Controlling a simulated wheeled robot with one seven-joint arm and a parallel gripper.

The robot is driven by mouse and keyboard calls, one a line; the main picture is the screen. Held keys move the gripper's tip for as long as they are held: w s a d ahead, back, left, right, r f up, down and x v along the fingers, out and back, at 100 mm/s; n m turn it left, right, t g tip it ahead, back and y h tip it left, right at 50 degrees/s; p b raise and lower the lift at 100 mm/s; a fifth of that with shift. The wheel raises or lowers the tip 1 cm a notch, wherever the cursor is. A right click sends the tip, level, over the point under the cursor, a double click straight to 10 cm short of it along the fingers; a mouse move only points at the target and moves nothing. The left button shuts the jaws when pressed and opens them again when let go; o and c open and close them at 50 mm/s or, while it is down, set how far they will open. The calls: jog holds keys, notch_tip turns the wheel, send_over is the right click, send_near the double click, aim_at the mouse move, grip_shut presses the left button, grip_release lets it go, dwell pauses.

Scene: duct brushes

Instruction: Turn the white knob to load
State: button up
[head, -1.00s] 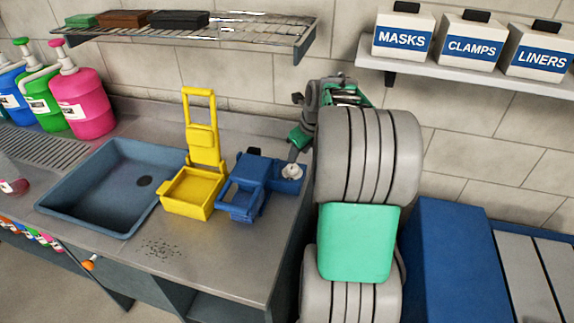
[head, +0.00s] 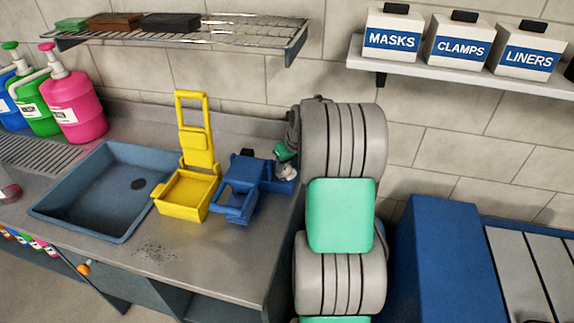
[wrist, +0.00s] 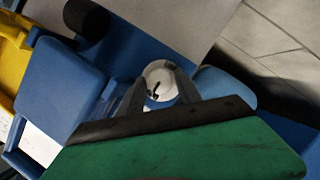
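The white knob (wrist: 160,72) shows in the wrist view as a round white cap with a black mark. It sits at the right end of the blue device (head: 242,184) on the counter. My gripper (wrist: 157,92) is open, with its grey fingertips on either side of the knob's near part. I cannot tell whether they touch it. In the head view my gripper (head: 286,168) is at the device's right end and largely hides the knob. The blue device also shows in the wrist view (wrist: 62,88).
A yellow device (head: 187,192) stands just left of the blue one, beside the sink (head: 105,195). A wire shelf (head: 190,34) hangs above. Labelled boxes (head: 459,42) stand on a right-hand shelf. A blue cabinet (head: 440,260) is right of my arm.

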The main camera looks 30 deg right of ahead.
grip_shut()
jog(key=shift+r+n+p, duration=0.1)
jog(key=shift+n+p, duration=0.2)
jog(key=n+p, duration=0.1)
jog(key=n+y+p, duration=0.1)
jog(key=n+p, duration=0.1)
jog(key=shift+d+r+y, duration=0.15)
jog(key=shift+y, duration=0.15)
jog(key=n+g+y+p, duration=0.1)
jog(key=n+p, duration=0.3)
jog(key=n, duration=0.1)
jog(key=shift+d, duration=0.1)
jog(key=n, duration=0.1)
jog(key=n+g+y+p, duration=0.1)
jog(key=n, duration=0.1)
jog(key=n+p, duration=0.1)
jog(key=shift+w+f+n+g+y, duration=0.15)
jog(key=shift+f+n+g+y, duration=0.1)
jog(key=shift+n+g+y, duration=0.05)
jog(key=shift+w+d+n+g+y, duration=0.1)
jog(key=shift+n+g+y, duration=0.35)
jog(key=shift+n, duration=1.25)
jog(key=shift+n+g, duration=0.25)
jog(key=shift+n, duration=0.05)
